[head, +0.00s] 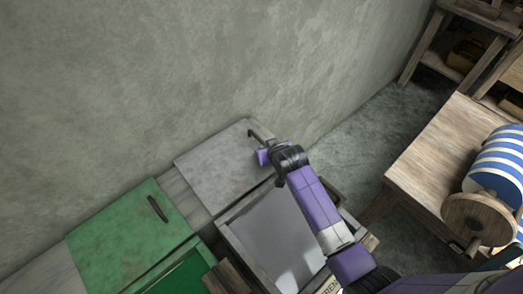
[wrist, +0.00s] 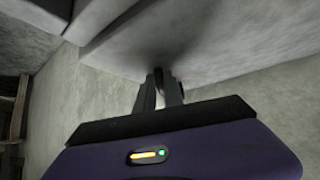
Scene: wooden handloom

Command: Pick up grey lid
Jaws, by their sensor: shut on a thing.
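The grey lid (head: 212,168) is a flat square panel against the wall, behind the open grey bin (head: 270,245). Its dark handle (head: 256,134) shows at the lid's far right edge. My gripper (head: 266,155) is at that handle and shut on it. In the wrist view, the pale underside or face of the lid (wrist: 215,40) fills the top, and my gripper's two dark fingers (wrist: 160,88) close around the handle. Whether the lid is clear of what lies beneath it cannot be told.
A green lid (head: 125,235) with a dark handle lies to the left, beside an open green bin (head: 185,275). A plain wall (head: 180,70) rises close behind. On the right stands a wooden bench (head: 430,150) with a blue-and-white striped roll (head: 495,165).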

